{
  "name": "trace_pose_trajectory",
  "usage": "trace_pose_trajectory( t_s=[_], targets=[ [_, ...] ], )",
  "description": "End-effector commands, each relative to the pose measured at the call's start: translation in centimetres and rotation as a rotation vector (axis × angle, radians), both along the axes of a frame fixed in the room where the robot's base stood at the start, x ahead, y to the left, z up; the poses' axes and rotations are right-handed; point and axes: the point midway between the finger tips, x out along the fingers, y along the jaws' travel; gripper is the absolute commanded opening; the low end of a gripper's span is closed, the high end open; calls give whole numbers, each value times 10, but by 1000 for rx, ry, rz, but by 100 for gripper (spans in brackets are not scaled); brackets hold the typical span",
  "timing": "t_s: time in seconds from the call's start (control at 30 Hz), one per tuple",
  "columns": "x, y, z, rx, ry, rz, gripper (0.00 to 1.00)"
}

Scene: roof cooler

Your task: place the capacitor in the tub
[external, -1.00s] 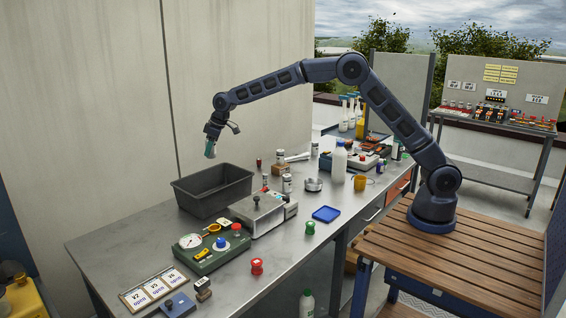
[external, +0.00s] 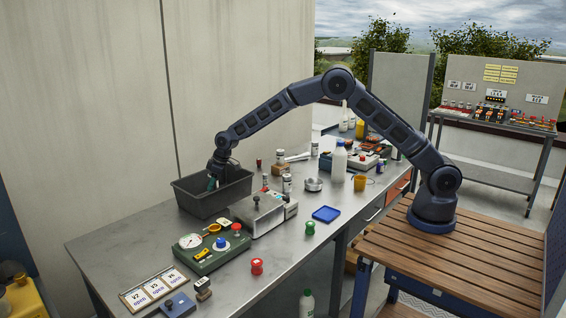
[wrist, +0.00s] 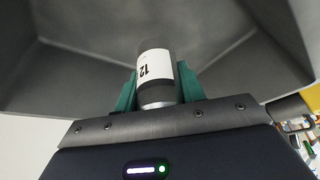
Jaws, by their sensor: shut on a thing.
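The tub (external: 207,203) is a dark grey open box at the back left of the metal bench. My gripper (external: 212,183) points down inside the tub's opening. In the wrist view my gripper (wrist: 160,88) has green fingers shut on the capacitor (wrist: 154,68), a cylinder with a white label marked 12 and a dark end. The tub's grey floor and walls (wrist: 215,28) fill most of the wrist view around it. In the external view the capacitor is hidden by the gripper and the tub. I cannot tell whether it touches the tub's floor.
A metal box with a lid (external: 262,213) stands just right of the tub. A green gauge unit (external: 212,250) is in front. Small bottles (external: 287,183) stand to the right of the tub.

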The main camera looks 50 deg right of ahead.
Motion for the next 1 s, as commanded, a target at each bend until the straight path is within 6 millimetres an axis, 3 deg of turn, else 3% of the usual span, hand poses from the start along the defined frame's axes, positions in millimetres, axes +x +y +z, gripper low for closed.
trace_pose_trajectory(
  t_s=[0.37,0.77,0.8,0.9,1.0],
  targets=[
    [0,0,-40,0,1,-1,14],
    [0,0,-45,0,0,0,14],
    [0,0,-45,0,0,0,43],
    [0,0,-45,0,0,0,61],
    [0,0,-45,0,0,0,61]
  ],
)
